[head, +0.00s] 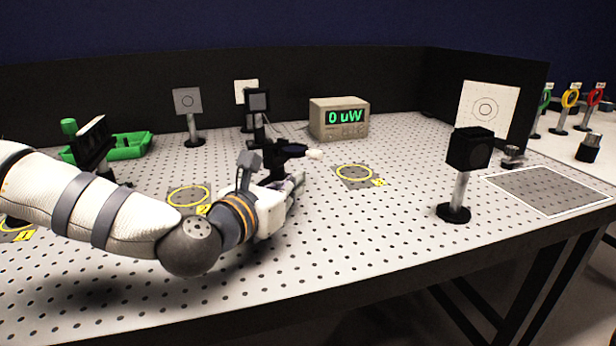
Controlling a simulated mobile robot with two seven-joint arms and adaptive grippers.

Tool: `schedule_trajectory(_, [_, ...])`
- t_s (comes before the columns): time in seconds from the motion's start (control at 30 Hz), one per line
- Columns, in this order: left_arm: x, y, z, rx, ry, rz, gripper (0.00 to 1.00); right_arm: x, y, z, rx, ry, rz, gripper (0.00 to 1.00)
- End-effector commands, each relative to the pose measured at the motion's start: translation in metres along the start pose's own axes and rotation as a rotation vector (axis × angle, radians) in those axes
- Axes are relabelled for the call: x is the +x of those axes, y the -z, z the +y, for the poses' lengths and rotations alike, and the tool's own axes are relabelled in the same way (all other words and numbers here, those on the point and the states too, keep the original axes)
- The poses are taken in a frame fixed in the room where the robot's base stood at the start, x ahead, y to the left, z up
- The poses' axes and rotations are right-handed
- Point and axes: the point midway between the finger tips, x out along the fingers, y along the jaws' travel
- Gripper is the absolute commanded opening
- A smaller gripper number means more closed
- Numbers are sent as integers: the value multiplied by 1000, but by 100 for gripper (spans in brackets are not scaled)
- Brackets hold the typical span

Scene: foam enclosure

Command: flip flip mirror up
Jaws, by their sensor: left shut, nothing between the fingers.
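A dark flat piece (290,149) with a pale tip lies roughly level just beyond my left gripper. It looks like the flip mirror folded down, but my wrist hides its base, so I cannot be sure. My left gripper (297,182) is low over the table, shut and empty, just in front of this piece. I cannot tell whether they touch. My right gripper is not in view.
A black-framed square on a post (258,101) stands behind. A meter (340,118) reads 0 uW. A black block on a post (470,150) stands at right. A green tray (125,147) is at left. A yellow ring marking (354,172) lies on clear table to the right.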

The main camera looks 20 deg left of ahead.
Motion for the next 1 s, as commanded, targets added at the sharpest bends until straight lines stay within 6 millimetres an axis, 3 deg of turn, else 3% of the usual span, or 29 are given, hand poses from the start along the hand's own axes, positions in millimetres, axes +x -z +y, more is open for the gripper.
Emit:
schedule_trajectory(0.1, [24,3,0,2,0,4,0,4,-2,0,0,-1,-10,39])
schedule_trajectory(0.3, [49,2,0,1,0,3,0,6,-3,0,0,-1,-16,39])
schedule_trajectory(1.0, [64,-2,2,-51,7,4,0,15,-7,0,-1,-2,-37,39])
